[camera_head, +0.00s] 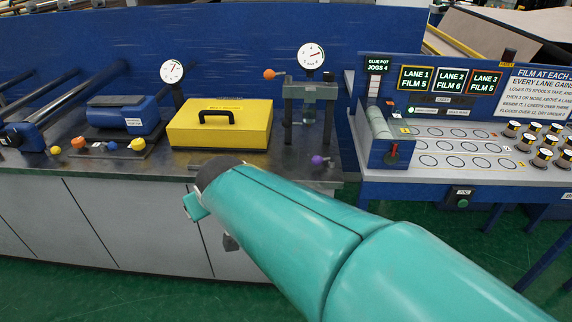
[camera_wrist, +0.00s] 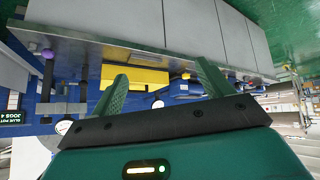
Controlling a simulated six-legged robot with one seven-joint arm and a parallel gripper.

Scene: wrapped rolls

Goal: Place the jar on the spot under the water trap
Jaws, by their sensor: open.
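The likely water trap (camera_head: 309,113) is a clear bowl hanging under a grey bracket on two dark posts, with a round gauge (camera_head: 311,56) above. The spot under it is too small to make out. I cannot pick out a jar in either view. My gripper (camera_wrist: 160,69) is open in the wrist view, with nothing between its two teal fingers. In the head view my arm hides most of it, and one finger (camera_head: 196,206) shows in front of the bench's front edge, left of and below the trap.
A yellow box (camera_head: 218,134) with a black handle stands on the bench (camera_head: 175,163) left of the trap. A purple knob (camera_head: 319,160) is near the front edge. A blue motor-like unit (camera_head: 122,116) is farther left. At right, a lane table (camera_head: 430,176) holds several spools (camera_head: 543,157).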

